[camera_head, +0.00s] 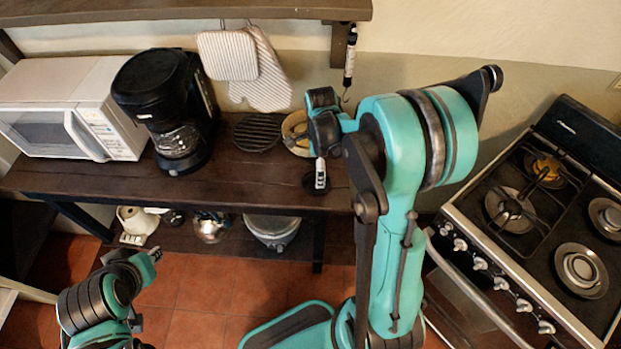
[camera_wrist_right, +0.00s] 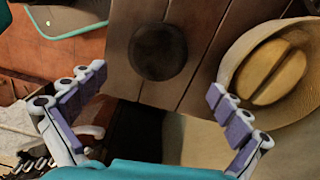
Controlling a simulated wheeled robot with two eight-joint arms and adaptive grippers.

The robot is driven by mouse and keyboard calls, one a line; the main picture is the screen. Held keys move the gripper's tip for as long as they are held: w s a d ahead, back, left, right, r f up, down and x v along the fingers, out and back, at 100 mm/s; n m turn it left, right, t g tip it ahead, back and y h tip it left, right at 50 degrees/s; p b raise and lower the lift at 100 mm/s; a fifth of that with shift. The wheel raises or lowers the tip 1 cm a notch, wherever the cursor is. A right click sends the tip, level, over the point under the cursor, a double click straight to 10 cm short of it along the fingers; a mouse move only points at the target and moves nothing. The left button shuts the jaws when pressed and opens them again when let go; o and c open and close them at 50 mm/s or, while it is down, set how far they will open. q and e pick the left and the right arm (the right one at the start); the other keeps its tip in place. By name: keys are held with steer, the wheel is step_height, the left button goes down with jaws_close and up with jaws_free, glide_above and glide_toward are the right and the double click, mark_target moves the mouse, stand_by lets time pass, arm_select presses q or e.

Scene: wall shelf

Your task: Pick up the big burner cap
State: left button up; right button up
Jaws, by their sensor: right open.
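A dark round disc, which looks like the big burner cap (camera_head: 311,184), lies on the brown wooden table near its front edge, partly hidden behind my right gripper (camera_head: 320,176) in the head view. In the right wrist view the cap (camera_wrist_right: 157,51) lies flat on the planks, fully visible and a little beyond the fingertips. My right gripper (camera_wrist_right: 158,80) is open and empty, with its fingers spread to either side below the cap. My left gripper (camera_head: 153,256) is at the lower left, away from the table; its finger state is unclear.
A bowl holding a bread-like item (camera_wrist_right: 270,72) stands close to the right finger. A black round trivet (camera_head: 257,132), a coffee maker (camera_head: 177,110) and a microwave (camera_head: 70,115) are on the table (camera_head: 245,183). The stove (camera_head: 540,215) stands at right.

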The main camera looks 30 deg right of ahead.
steer(key=f, duration=0.1)
steer(key=f+b, duration=0.1)
steer(key=f, duration=0.1)
steer(key=a+f+b, duration=0.1)
steer(key=f, duration=0.1)
steer(key=shift+s+d+f, duration=0.1)
steer(key=shift+f, duration=0.2)
steer(key=shift+c, duration=0.3)
steer(key=c, duration=1.2)
